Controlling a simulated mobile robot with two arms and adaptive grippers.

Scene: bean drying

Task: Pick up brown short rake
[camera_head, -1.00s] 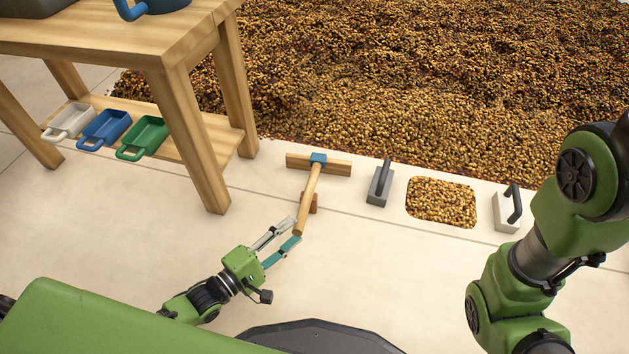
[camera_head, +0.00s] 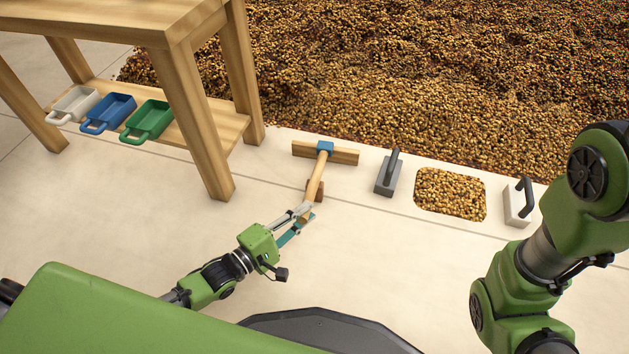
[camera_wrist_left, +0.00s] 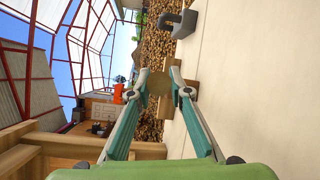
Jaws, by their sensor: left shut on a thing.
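The brown short rake (camera_head: 317,175) lies on the pale floor in the head view. Its wooden head with a blue joint is at the far end, beside the beans, and its handle points back toward me. My left gripper (camera_head: 304,213) is shut on the near end of the handle. In the left wrist view the two fingertips (camera_wrist_left: 159,80) close on either side of the handle end. A small brown block sits beside and under the handle. My right arm shows at the right, but its gripper is out of view.
A wooden table (camera_head: 180,110) stands at left, with white, blue and green scoops on its low shelf. A grey float (camera_head: 387,180), a bean patch (camera_head: 450,194) and a white float (camera_head: 515,206) lie right of the rake. A large bean bed (camera_head: 430,80) fills the back.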

